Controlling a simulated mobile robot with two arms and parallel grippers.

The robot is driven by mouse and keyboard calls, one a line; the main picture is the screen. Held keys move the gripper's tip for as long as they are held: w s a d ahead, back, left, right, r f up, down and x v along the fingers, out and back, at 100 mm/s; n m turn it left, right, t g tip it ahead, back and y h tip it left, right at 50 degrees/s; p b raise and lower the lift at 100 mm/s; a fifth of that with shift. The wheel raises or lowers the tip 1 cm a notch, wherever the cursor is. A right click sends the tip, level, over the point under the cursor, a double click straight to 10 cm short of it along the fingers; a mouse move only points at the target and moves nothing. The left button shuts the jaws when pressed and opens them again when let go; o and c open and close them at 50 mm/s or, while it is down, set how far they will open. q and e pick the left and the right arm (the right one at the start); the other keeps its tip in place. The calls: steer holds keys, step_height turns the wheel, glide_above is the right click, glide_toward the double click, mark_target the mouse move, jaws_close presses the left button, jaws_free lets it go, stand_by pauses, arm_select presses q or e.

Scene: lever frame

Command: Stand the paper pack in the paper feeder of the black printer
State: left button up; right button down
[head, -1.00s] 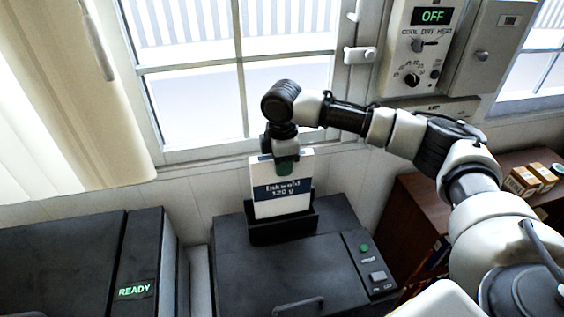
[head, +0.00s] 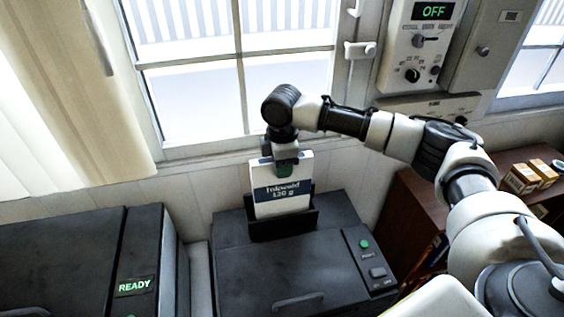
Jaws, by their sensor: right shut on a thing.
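The paper pack (head: 282,203) is white with a dark blue label band. It stands upright with its lower end inside the black paper feeder (head: 284,229) at the back of the black printer (head: 290,266); its bottom edge is hidden by the feeder's front wall. My right gripper (head: 285,167) comes from above and is shut on the pack's top edge. My left gripper is not in view.
Another dark machine (head: 70,262) with a green READY display stands at the left. A brown shelf (head: 405,217) with small boxes (head: 523,178) is at the right. A wall control panel (head: 418,45) reading OFF hangs beside the window.

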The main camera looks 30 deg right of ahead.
mark_target(282, 181)
steer(key=shift+f, duration=1.7)
steer(key=shift+f+b, duration=0.35)
steer(key=shift+f, duration=0.5)
steer(key=c, duration=0.8)
jaws_free()
steer(key=shift+c, duration=0.2)
